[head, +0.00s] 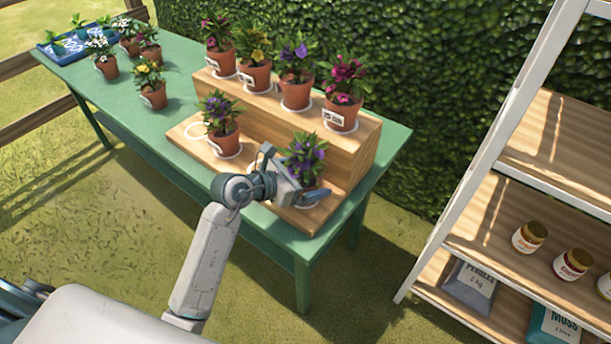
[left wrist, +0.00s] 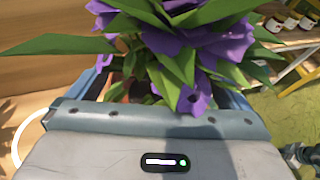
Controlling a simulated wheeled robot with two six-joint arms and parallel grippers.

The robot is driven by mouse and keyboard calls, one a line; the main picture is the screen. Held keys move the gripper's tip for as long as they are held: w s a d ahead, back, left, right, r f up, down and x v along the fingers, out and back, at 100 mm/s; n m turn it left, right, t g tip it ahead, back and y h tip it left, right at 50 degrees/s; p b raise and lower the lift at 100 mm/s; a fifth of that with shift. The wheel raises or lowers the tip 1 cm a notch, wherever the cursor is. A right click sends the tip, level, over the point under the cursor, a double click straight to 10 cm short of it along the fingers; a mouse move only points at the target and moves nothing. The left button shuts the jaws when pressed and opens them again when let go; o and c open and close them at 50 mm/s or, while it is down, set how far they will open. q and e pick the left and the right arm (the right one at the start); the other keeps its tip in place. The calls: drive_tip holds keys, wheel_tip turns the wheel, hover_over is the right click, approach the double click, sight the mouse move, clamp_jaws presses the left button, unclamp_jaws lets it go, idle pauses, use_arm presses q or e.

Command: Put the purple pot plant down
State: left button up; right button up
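The purple pot plant (head: 304,155) is at the right end of the wooden stand's lower step (head: 262,186). My left gripper (head: 306,192) reaches it from the front left, with its fingers on both sides of the pot. In the left wrist view the purple flowers (left wrist: 197,95) and leaves fill the space above the gripper, and a bit of terracotta pot shows between the blue fingers. The gripper looks shut on the pot. Most of the pot is hidden, and I cannot tell whether its base touches the step.
Another purple-flowered pot (head: 222,124) stands on the lower step, near a white ring (head: 197,131). Several flower pots line the upper step (head: 283,112). More pots and a blue tray (head: 66,44) are on the green table (head: 180,79). A shelf rack (head: 500,225) with jars stands right.

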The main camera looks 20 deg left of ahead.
drive_tip(key=shift+s, duration=0.15)
use_arm(q)
drive_tip(key=shift+s+r, duration=0.1)
drive_tip(key=shift+r, duration=0.05)
drive_tip(key=shift+v, duration=1.1)
drive_tip(key=v, duration=0.9)
drive_tip(key=shift+s+a+b, duration=0.2)
drive_tip(key=shift+a+b, duration=0.05)
drive_tip(key=shift+b, duration=0.2)
use_arm(e)
drive_tip(key=shift+w+a+r, duration=0.2)
drive_tip(key=shift+w+r, duration=0.6)
drive_tip(key=shift+r, duration=0.15)
